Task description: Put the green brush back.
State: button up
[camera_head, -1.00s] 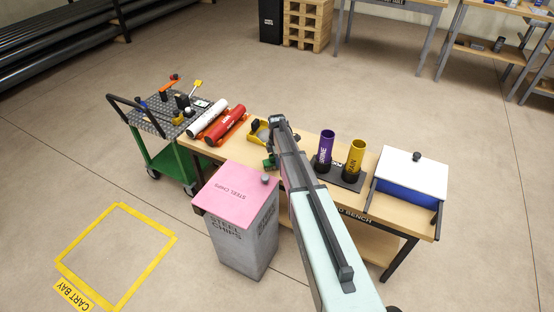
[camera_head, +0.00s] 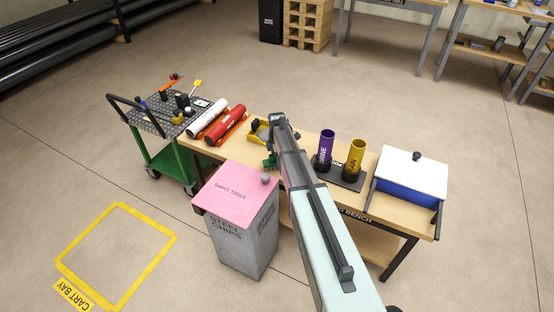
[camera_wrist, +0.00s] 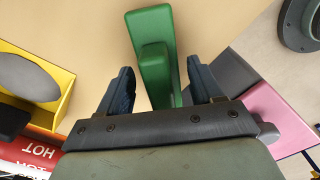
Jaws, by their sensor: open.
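The green brush (camera_wrist: 153,40) lies on the wooden bench in the wrist view, its narrower raised part between the two fingers of my gripper (camera_wrist: 160,88). The fingers are open, with a gap on each side of the brush. In the head view a small green part of the brush (camera_head: 270,162) shows at the bench's front edge, just left of my arm, which hides the rest. My gripper (camera_head: 272,150) is over it there. A yellow bin (camera_head: 257,139) with a grey rounded thing in it stands close by; it also shows in the wrist view (camera_wrist: 62,105).
The pink-lidded steel chips bin (camera_head: 232,190) stands against the bench front. Red (camera_head: 228,126) and white (camera_head: 211,121) pipes lie at the bench's left end. Purple (camera_head: 326,147) and yellow (camera_head: 355,157) tubes stand upright on the right, beside a white-lidded blue box (camera_head: 410,172).

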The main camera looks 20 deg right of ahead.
notch_tip(320, 180, up, 11)
jog(key=shift+r, duration=0.2)
dwell(0.3)
